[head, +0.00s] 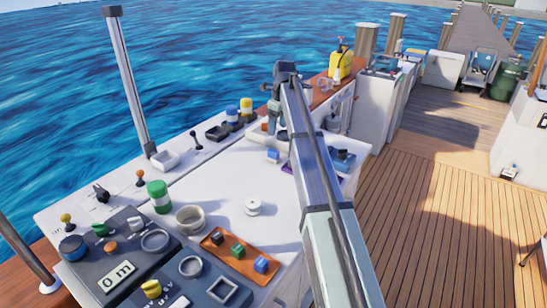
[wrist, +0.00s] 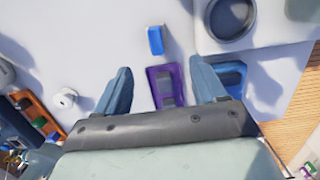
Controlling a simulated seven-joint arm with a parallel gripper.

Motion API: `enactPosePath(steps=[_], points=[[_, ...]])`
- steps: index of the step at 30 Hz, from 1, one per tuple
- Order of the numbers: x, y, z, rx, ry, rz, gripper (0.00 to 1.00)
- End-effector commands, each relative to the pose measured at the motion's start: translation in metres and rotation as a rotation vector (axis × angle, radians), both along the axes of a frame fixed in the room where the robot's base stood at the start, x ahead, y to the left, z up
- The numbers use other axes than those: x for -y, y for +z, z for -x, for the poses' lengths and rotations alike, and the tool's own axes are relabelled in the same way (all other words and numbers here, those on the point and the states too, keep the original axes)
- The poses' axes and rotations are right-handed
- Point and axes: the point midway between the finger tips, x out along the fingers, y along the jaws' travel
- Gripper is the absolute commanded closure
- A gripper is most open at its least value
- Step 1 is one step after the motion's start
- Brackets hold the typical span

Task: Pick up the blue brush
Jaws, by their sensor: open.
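My gripper (wrist: 160,66) is open and empty, its two blue-grey fingers spread wide above the white counter in the wrist view. A small blue block-shaped thing with a pale side, which looks like the blue brush (wrist: 156,40), stands on the counter just beyond the fingertips. It casts a shadow to its right. It also shows in the head view (head: 273,155), left of my arm. Bristles are too small to make out. In the head view my fingers cannot be made out clearly.
A purple tray (wrist: 166,88) lies below the gap between my fingers. A blue tray (wrist: 232,78) sits partly behind the right finger. A white round knob (head: 252,207), an orange tray (head: 214,250) with several blocks, and a green-capped jar (head: 158,197) stand on the counter.

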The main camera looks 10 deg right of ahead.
Motion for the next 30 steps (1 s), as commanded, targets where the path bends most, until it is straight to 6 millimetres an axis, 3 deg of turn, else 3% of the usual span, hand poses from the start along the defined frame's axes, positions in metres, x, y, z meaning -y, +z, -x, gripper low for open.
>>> enactPosePath(steps=[12, 22, 30], points=[[-0.007, -0.066, -0.005, 0.0, 0.002, 0.002, 0.3], [-0.009, -0.085, -0.004, 0.002, 0.002, 0.002, 0.3], [-0.015, -0.119, -0.003, 0.0, 0.001, 0.001, 0.3]])
